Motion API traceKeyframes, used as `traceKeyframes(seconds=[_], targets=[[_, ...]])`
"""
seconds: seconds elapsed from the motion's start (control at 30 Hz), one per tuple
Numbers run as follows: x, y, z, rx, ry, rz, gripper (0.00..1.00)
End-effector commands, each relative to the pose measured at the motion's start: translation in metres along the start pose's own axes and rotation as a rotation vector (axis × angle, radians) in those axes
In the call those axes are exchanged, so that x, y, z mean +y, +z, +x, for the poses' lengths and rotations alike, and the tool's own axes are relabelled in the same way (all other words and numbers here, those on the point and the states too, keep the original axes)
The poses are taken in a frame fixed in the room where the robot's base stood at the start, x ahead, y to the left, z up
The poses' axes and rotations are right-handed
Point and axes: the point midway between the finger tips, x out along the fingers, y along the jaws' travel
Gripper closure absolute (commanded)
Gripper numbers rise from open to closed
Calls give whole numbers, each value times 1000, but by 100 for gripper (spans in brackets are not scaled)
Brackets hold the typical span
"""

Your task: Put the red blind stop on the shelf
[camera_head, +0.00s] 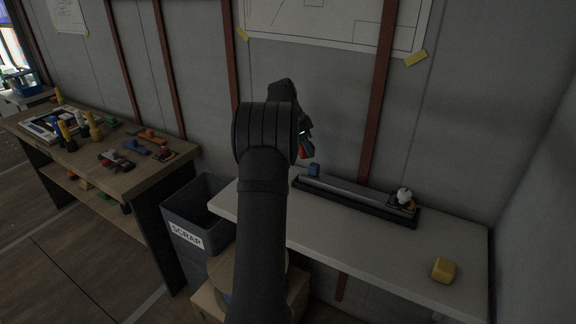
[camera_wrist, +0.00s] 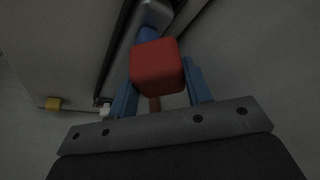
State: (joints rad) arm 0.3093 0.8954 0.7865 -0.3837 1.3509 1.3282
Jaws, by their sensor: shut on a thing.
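The red blind stop (camera_wrist: 157,65) is a red block with rounded edges, held between the two blue fingers of my gripper (camera_wrist: 162,90) in the wrist view. In the head view a small part of the red stop (camera_head: 306,150) shows beside my dark wrist, above the left part of the white shelf (camera_head: 350,239). My gripper is shut on it, and my arm hides most of the fingers there. I cannot tell the exact gap between the stop and the shelf.
A dark rail (camera_head: 357,199) lies along the shelf's back, with a blue block (camera_head: 314,170) at its left end and a white-topped piece (camera_head: 404,197) at its right. A yellow block (camera_head: 443,270) sits front right. A grey scrap bin (camera_head: 187,222) and a cluttered workbench (camera_head: 160,176) stand left.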

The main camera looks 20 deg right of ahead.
Motion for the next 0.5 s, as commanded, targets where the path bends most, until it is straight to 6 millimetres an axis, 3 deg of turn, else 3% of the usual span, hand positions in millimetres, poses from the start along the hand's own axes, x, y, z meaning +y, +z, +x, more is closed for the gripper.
traceKeyframes(seconds=[0.23,0.5], targets=[[-41,46,17,0,-1,-4,78],[-54,61,24,0,0,-2,78]])
